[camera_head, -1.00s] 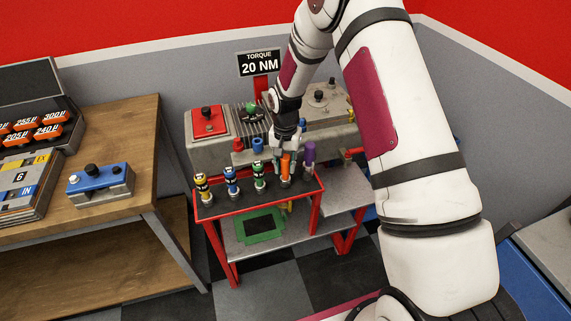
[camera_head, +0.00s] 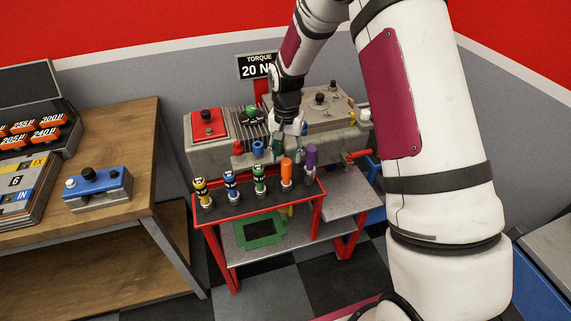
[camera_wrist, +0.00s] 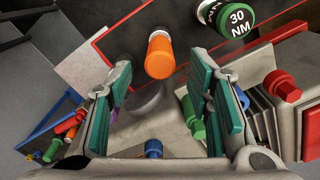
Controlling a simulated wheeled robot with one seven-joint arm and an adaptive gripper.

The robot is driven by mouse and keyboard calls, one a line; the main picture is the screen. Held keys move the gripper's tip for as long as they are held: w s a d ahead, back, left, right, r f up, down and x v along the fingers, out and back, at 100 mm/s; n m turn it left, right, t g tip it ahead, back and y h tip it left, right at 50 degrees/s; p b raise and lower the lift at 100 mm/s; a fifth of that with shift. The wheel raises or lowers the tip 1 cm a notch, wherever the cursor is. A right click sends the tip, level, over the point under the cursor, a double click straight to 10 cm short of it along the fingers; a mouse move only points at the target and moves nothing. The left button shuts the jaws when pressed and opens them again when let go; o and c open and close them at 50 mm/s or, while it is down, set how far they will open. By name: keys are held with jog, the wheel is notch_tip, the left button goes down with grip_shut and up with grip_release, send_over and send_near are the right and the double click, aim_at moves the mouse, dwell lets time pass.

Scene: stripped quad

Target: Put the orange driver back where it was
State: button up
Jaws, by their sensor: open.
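The orange driver (camera_head: 286,173) stands upright in the rack (camera_head: 262,199), between the green driver (camera_head: 259,180) and the purple driver (camera_head: 310,160). My gripper (camera_head: 290,130) is above and behind the orange driver, open and apart from it. In the wrist view the orange driver (camera_wrist: 160,56) shows ahead of and between the teal-padded fingers of my gripper (camera_wrist: 165,95), with nothing held. The green driver's 30 NM cap (camera_wrist: 235,18) is at the top right of that view.
Yellow (camera_head: 202,191) and blue (camera_head: 231,184) drivers stand at the rack's left. Behind the rack is a grey machine bench (camera_head: 335,140) with red, blue and green knobs. A wooden table (camera_head: 130,150) with a blue-topped fixture (camera_head: 98,186) stands to the left.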

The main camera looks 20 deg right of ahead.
notch_tip(320, 180, up, 6)
jog(key=shift+f+b, duration=0.15)
jog(key=shift+b, duration=0.2)
jog(key=s+r+n+t, duration=0.1)
jog(key=s+r+n, duration=0.1)
jog(key=s+r, duration=0.55)
jog(key=s+r+n+t, duration=0.15)
jog(key=s+r, duration=0.35)
jog(key=r, duration=0.6)
jog(key=s+r+n+t, duration=0.1)
jog(key=s+r, duration=0.1)
jog(key=s, duration=0.6)
jog(key=s+r+n+t, duration=0.2)
jog(key=s, duration=0.7)
jog(key=shift+r, duration=0.25)
